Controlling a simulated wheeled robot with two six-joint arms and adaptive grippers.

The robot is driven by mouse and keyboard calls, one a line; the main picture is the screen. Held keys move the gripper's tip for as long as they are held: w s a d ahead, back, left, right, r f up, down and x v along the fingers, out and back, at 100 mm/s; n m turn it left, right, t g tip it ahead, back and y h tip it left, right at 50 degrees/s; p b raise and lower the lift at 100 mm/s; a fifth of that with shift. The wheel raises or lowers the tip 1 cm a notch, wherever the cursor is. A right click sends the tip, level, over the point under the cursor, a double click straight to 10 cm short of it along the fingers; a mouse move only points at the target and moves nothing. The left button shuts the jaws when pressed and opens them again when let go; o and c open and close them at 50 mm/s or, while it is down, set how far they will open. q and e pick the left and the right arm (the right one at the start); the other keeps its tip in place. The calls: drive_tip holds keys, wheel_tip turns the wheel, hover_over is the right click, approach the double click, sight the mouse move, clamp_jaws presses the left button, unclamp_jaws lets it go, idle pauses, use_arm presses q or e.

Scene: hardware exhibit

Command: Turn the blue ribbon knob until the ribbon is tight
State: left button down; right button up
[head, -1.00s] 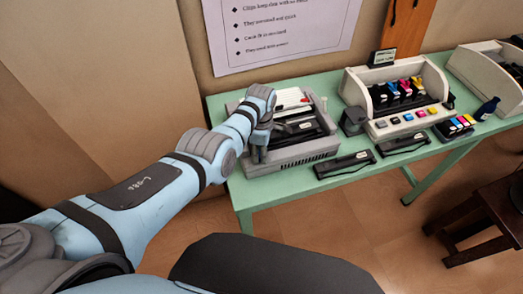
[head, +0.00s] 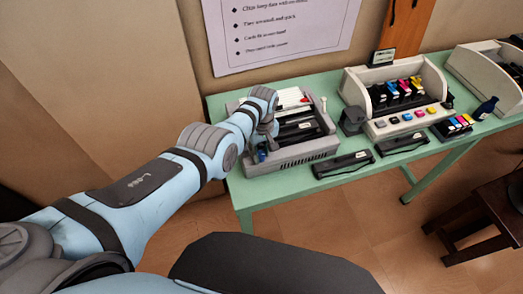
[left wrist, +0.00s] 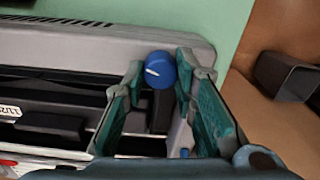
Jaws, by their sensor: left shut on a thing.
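The blue ribbon knob (left wrist: 160,70) is round, with a white line on its face. In the left wrist view it sits between the fingertips of my left gripper (left wrist: 161,74), which is shut on it. In the head view the knob (head: 262,152) shows as a small blue spot at the front left of the grey printer (head: 300,154). My left gripper there (head: 266,136) is partly hidden by its own wrist. A black ribbon cartridge (head: 299,130) lies inside the open printer. The ribbon's tightness cannot be made out. My right gripper is not in view.
The printer stands on a green table (head: 285,182). Two black cartridges (head: 342,165) (head: 403,143) lie along the front edge. A beige printer with coloured cartridges (head: 394,122) stands to the right. A dark stool (head: 492,205) stands on the floor at right.

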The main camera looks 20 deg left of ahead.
use_arm(q)
drive_tip(key=m, duration=0.7)
drive_tip(key=shift+w+r+p, duration=0.1)
drive_tip(key=shift+r+p, duration=0.05)
drive_tip(key=shift+p, duration=0.25)
drive_tip(key=m, duration=0.3)
drive_tip(key=shift+m, duration=0.4)
drive_tip(key=shift+m+p, duration=0.35)
drive_tip(key=shift+m, duration=1.35)
drive_tip(key=shift+t, duration=0.3)
drive_tip(key=c, duration=1.4)
unclamp_jaws()
drive_tip(key=shift+c, duration=0.2)
drive_tip(key=shift+o, duration=0.7)
drive_tip(key=shift+d, duration=0.1)
